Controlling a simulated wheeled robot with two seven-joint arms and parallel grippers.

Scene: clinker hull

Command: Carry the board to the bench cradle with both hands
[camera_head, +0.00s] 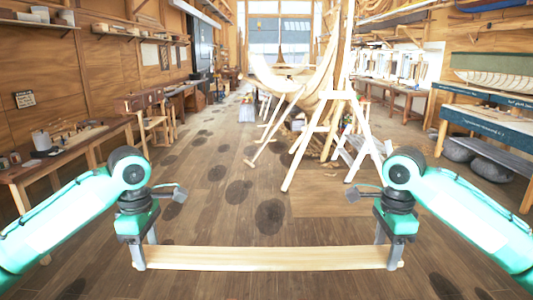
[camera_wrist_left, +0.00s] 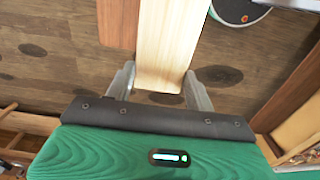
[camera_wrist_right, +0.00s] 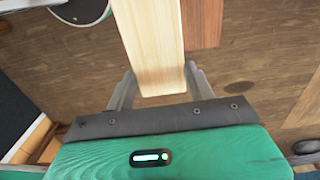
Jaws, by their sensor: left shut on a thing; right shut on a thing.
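A long pale wooden board (camera_head: 265,258) is held level across the front of the head view, above the floor. My left gripper (camera_head: 140,262) is shut on its left end; the left wrist view shows the board (camera_wrist_left: 168,45) between the fingers (camera_wrist_left: 160,88). My right gripper (camera_head: 392,260) is shut on its right end; the right wrist view shows the board (camera_wrist_right: 152,45) between the fingers (camera_wrist_right: 157,90). Benches stand along both walls, but I cannot tell which bears the cradle.
A boat hull on a wooden frame (camera_head: 325,125) stands ahead, right of centre. A workbench (camera_head: 70,150) runs along the left wall. A blue-edged bench (camera_head: 490,125) is at the right, with dark rounded objects (camera_head: 460,150) beneath. The floor (camera_head: 200,200) ahead on the left is clear, with dark stains.

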